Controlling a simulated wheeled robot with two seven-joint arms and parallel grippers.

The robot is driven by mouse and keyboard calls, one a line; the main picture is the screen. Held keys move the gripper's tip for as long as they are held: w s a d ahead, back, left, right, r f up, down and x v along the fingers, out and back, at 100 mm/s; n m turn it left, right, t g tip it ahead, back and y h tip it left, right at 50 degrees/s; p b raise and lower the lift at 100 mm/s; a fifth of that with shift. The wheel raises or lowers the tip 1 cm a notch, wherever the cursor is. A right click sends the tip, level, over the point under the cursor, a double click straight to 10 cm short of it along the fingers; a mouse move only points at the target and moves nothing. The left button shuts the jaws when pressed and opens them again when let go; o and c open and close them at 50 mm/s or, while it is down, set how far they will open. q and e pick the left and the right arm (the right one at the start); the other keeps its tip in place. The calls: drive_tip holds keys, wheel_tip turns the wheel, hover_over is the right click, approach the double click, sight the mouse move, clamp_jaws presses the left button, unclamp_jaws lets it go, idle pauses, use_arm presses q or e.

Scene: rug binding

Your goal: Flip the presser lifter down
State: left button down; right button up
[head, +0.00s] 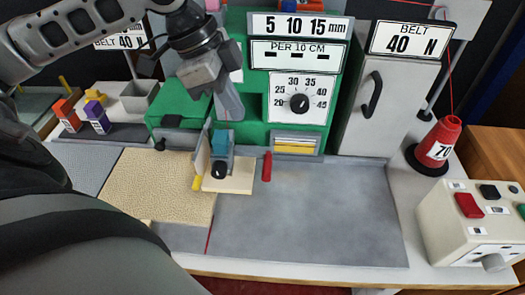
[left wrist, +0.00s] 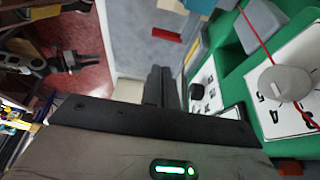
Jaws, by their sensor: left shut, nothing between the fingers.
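My left gripper (head: 230,106) points down in front of the green machine, above the sewing head. Its fingers are shut and empty, and they show shut in the left wrist view (left wrist: 160,88). Which part is the presser lifter is not labelled. My right gripper is not seen.
A dial panel (head: 299,102) stands behind the bare grey work plate (head: 310,210). A beige rug (head: 150,185) lies at left. A red thread cone (head: 438,142) and a button box (head: 480,215) stand at right. A red thread (left wrist: 258,40) crosses near the gripper.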

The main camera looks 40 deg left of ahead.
sight(266, 168)
use_arm(q)
drive_tip(key=x, duration=0.6)
drive_tip(key=b+x, duration=0.1)
drive_tip(key=x, duration=0.6)
drive_tip(key=shift+a+b, duration=0.25)
drive_tip(key=shift+b, duration=0.05)
drive_tip(key=shift+d+f, duration=0.1)
drive_tip(key=shift+f, duration=0.5)
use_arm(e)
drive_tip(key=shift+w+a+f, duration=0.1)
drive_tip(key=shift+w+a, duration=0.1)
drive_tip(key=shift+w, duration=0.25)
use_arm(q)
drive_tip(key=shift+f, duration=0.1)
wheel_tip(266, 168, down, 3)
drive_tip(key=shift+r+p, duration=0.15)
drive_tip(key=shift+p, duration=0.15)
drive_tip(key=shift+s, duration=0.1)
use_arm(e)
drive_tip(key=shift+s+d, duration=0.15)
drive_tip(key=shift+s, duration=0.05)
